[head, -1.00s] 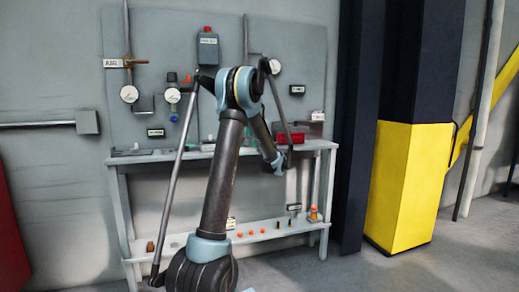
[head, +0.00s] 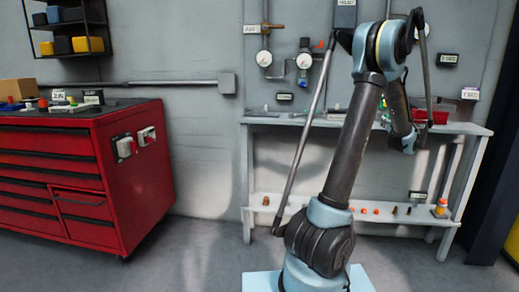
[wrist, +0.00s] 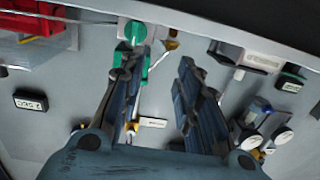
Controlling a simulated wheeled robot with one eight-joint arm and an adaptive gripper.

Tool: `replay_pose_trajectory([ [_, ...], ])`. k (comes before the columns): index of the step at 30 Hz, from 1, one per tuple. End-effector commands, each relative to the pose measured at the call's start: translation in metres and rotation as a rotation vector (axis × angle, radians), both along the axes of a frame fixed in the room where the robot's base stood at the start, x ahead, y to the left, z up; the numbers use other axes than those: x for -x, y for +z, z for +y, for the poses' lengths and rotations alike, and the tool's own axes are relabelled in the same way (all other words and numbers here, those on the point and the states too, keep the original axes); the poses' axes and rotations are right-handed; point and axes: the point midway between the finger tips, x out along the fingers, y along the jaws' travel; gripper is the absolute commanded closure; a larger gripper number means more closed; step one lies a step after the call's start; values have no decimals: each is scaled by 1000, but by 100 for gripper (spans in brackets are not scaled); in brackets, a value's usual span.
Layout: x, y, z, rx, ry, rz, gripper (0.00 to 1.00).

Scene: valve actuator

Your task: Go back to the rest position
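In the wrist view my gripper (wrist: 158,64) has its two dark, segmented fingers apart, with nothing held between the tips. Past the left finger is a green-handled part (wrist: 133,33). In the head view my arm rises in front of the grey workbench (head: 262,120) and folds down at the right; I cannot make out the fingers there. The bench stands against a grey panel with pressure gauges (head: 304,61). A red bin (head: 436,116) sits on the bench top, and it also shows in the wrist view (wrist: 38,22).
A red tool cabinet (head: 140,185) with several drawers stands at the left. A black wall shelf (head: 34,30) with bins hangs above it. Small orange and dark parts (head: 376,211) sit on the bench's lower shelf. The floor (head: 195,250) between cabinet and bench is clear.

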Motion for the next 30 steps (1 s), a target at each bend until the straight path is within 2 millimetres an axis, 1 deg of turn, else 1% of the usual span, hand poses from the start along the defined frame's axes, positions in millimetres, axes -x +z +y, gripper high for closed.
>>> replay_pose_trajectory([
  [1,-5,4,24,-11,32,17,69],
  [2,-7,5,39,-18,52,30,69],
  [3,-10,8,60,-29,80,51,69],
  [4,-11,9,76,-37,101,67,69],
  [5,-12,10,92,-46,123,82,69],
  [6,-13,11,113,-59,148,105,69],
  [7,-13,11,128,-66,167,123,69],
  [8,-13,12,143,-74,187,140,69],
  [9,-11,12,164,-85,211,165,69],
  [11,-8,11,194,-102,246,202,69],
  [12,-5,11,213,-111,267,227,69],
  [14,1,9,242,-127,298,267,69],
  [15,6,7,260,-137,319,295,69],
  [17,14,4,288,-150,347,336,69],
  [18,21,1,305,-159,363,365,69],
  [20,32,-2,330,-172,386,409,69],
  [21,40,-6,347,-179,401,439,69],
  [23,53,-11,370,-189,420,484,69],
  [24,62,-15,385,-196,432,515,69],
  [26,77,-21,407,-204,447,561,69],
  [27,87,-25,420,-210,456,592,69],
  [29,104,-32,439,-217,465,640,69],
  [30,115,-37,451,-221,471,671,69],
])
